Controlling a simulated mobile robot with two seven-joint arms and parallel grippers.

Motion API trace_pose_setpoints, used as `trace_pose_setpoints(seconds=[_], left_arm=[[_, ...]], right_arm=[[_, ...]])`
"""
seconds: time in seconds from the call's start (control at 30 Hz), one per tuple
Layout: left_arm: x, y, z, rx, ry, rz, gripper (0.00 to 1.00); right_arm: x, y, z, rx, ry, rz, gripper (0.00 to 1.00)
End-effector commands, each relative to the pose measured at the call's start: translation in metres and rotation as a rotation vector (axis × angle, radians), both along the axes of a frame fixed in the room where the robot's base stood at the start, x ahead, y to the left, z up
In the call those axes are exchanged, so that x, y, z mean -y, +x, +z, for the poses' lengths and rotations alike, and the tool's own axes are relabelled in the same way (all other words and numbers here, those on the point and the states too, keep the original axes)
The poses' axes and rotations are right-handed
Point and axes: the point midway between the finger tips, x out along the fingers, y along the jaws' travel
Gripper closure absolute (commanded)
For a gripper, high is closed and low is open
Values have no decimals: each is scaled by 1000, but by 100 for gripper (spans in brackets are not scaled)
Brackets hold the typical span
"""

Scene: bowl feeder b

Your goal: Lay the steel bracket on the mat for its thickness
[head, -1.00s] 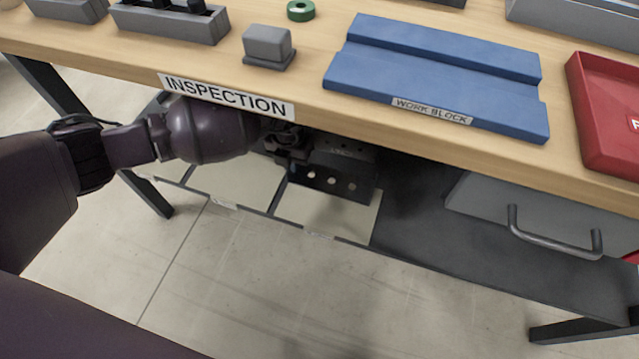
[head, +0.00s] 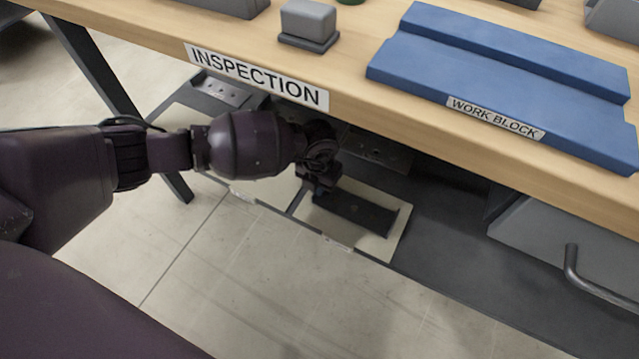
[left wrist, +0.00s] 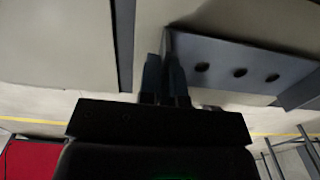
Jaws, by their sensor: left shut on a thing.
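My left gripper (head: 318,185) is under the table's front edge, shut on the dark steel bracket (head: 357,212). The bracket extends to the right from the fingers, above or on a cream mat (head: 398,228); I cannot tell whether it touches. In the left wrist view the fingers (left wrist: 165,82) pinch the left end of the bracket (left wrist: 235,68), whose grey face shows three holes. The mat's small front label is too blurred to read. My right gripper is not in view.
A second holed metal piece (head: 222,91) lies on the left mat. A dark holed plate (head: 378,150) sits in shadow behind the gripper. The wooden tabletop (head: 350,65) overhangs the low shelf (head: 450,225). A drawer handle (head: 600,285) stands at right.

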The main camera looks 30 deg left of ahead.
Motion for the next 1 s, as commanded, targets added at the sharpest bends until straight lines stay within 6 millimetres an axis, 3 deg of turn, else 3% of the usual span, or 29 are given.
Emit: trace_pose_setpoints(seconds=[0.33, 0.4, 0.5, 0.83, 1.0], left_arm=[[1, 1, -3, 3, -2, 0, 100], [0, 0, -4, 1, 0, 0, 84], [0, 0, -4, 1, 0, 0, 69], [0, 0, -1, 1, 0, 0, 69], [0, 3, 22, 9, 0, 0, 69]], right_arm=[[0, 0, 0, 2, 1, 0, 39], [0, 0, 0, 3, 1, 0, 39], [0, 0, 0, 3, 1, 0, 39], [0, 0, 0, 3, 0, 0, 39], [-1, 2, 6, -11, -12, 5, 39]])
